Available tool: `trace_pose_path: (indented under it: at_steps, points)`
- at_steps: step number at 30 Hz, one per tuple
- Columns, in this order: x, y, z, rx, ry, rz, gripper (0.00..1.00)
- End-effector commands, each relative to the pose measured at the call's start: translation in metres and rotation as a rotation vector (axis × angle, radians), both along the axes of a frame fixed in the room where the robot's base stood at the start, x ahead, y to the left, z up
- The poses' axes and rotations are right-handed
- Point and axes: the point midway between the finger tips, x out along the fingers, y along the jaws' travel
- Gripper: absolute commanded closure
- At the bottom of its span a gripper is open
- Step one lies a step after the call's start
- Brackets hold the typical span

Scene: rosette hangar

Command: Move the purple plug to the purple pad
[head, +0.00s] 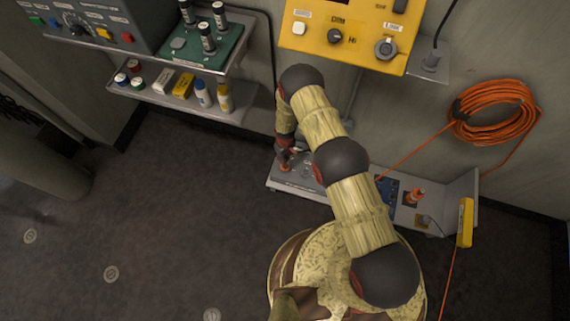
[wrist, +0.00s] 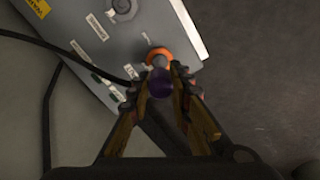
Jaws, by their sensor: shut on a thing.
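My gripper (wrist: 160,76) is shut on the purple plug (wrist: 161,86), a dark purple round piece between the fingertips in the wrist view. An orange ring (wrist: 158,54) shows just beyond the fingertips, at the grey panel; I cannot tell whether the plug touches it. In the head view my gripper (head: 286,160) is low over the left end of the grey wall shelf (head: 318,190), and the plug cannot be made out there. I cannot make out a purple pad in either view.
A black cable (wrist: 60,47) crosses the panel in the wrist view. On the shelf's right are a blue panel (head: 387,190), an orange piece (head: 414,195) and a yellow block (head: 465,222). An orange cable coil (head: 495,112) hangs above. A stocked rack (head: 190,101) stands upper left.

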Motion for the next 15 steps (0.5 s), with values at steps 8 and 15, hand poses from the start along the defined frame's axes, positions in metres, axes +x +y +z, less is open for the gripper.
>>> trace_pose_path:
  at_steps: [8,15]
  points:
    - [-0.015,-0.008,-0.011,-0.001,0.004,-0.034,1.0]
    - [-0.074,-0.038,-0.051,-0.002,0.006,-0.179,1.0]
